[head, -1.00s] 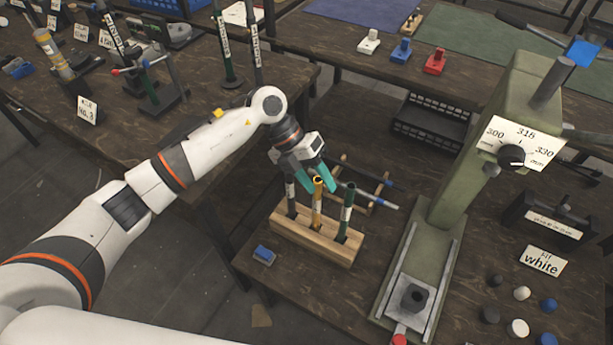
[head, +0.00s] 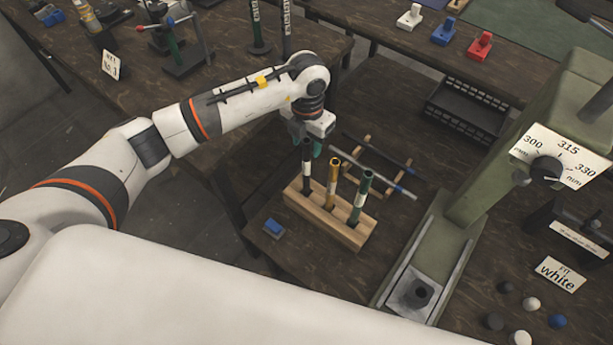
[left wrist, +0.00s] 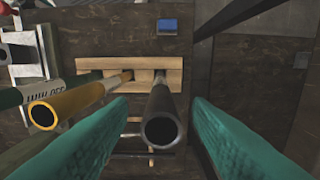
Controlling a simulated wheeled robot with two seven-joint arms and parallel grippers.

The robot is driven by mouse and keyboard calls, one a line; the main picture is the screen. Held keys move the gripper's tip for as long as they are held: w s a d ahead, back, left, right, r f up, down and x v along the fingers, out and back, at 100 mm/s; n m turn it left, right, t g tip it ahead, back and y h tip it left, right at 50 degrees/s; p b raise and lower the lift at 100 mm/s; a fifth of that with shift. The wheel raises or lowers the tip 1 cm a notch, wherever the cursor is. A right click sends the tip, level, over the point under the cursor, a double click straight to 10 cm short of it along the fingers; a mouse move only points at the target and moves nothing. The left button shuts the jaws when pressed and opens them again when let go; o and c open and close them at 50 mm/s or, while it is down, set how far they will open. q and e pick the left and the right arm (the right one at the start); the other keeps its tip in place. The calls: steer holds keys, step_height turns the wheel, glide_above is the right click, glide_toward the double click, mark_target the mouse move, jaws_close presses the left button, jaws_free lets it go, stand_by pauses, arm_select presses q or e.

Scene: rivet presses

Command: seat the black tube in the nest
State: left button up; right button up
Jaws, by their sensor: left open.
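The black tube (head: 307,165) stands upright at the left end of a wooden rack (head: 345,231), with a yellow tube (head: 333,180) and a green tube (head: 361,197) beside it. In the left wrist view the black tube (left wrist: 161,115) lies between the two teal fingers. My left gripper (head: 305,146) is open, just behind the top of the black tube in the head view. In the left wrist view its fingers stand apart on both sides of the tube, with gaps. The nest (head: 417,294) is a dark socket on the press's base plate and looks empty. My right gripper is not in view.
The green press (head: 480,200) with a dial card (head: 556,158) stands right of the rack. A blue block (head: 273,229) lies left of the rack. A low stand with rods (head: 378,168) is behind it. Several caps (head: 531,304) and a "white" card (head: 560,273) are at right.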

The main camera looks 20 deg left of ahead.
mark_target(307, 150)
arm_select(q)
step_height(307, 150, down, 3)
steer(key=shift+f, duration=0.2)
steer(key=shift+c, duration=0.2)
jaws_close()
steer(key=shift+r, duration=0.1)
